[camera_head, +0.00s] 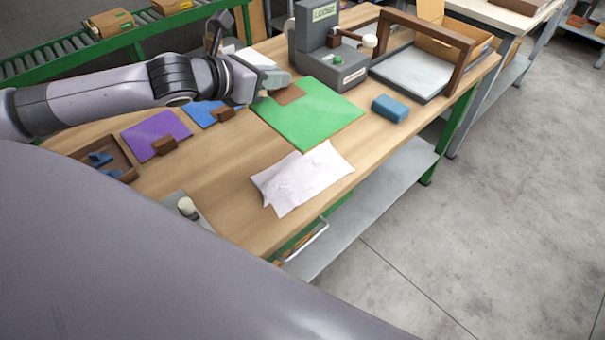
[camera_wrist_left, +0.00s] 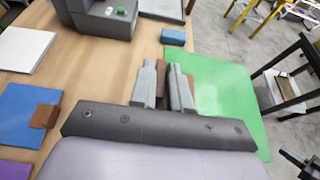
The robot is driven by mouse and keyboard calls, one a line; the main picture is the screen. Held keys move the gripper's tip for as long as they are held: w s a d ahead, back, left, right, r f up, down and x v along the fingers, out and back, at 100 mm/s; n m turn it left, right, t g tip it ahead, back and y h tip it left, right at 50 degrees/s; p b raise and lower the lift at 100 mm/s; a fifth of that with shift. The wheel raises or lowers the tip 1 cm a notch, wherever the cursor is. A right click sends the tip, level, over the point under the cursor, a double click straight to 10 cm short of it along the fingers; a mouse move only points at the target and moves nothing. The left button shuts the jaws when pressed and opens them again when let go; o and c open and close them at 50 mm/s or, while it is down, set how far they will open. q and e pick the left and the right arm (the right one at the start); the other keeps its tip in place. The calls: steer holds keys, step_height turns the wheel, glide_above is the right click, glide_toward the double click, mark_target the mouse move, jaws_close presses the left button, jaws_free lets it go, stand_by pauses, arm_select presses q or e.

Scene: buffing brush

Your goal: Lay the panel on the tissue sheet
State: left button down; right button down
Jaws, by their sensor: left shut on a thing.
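The green panel (camera_head: 315,115) has a brown grip block (camera_head: 290,95) at its far left edge. My left gripper (camera_head: 277,82) is shut on that block. In the left wrist view the fingers (camera_wrist_left: 164,85) close on the block, and the green panel (camera_wrist_left: 215,90) extends to the right, overlapping the table edge and floor in the picture. The panel looks roughly flat and held above the table. The crumpled white tissue sheet (camera_head: 300,178) lies near the table's front edge, nearer than the panel and apart from it in the head view. My right gripper is not in view.
A purple panel (camera_head: 152,130) and a blue panel (camera_head: 203,112) with brown blocks lie to the left. A grey machine (camera_head: 325,60), a brown-framed stand (camera_head: 415,80) and a blue block (camera_head: 390,108) stand behind and right. A small tray (camera_head: 125,165) sits far left.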

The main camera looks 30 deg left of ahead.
arm_select(q)
steer(key=shift+w+a+r, duration=0.1)
steer(key=shift+a+r, duration=0.05)
steer(key=shift+a, duration=0.1)
steer(key=shift+f, duration=0.35)
steer(key=b, duration=0.4)
glide_above(278, 161)
step_height(278, 161, down, 14)
steer(key=shift+w+f, duration=0.1)
steer(key=shift+w, duration=0.05)
steer(key=shift+f, duration=2.45)
steer(key=shift+f+b, duration=0.3)
steer(key=shift+f, duration=0.2)
steer(key=c, duration=1.4)
jaws_free()
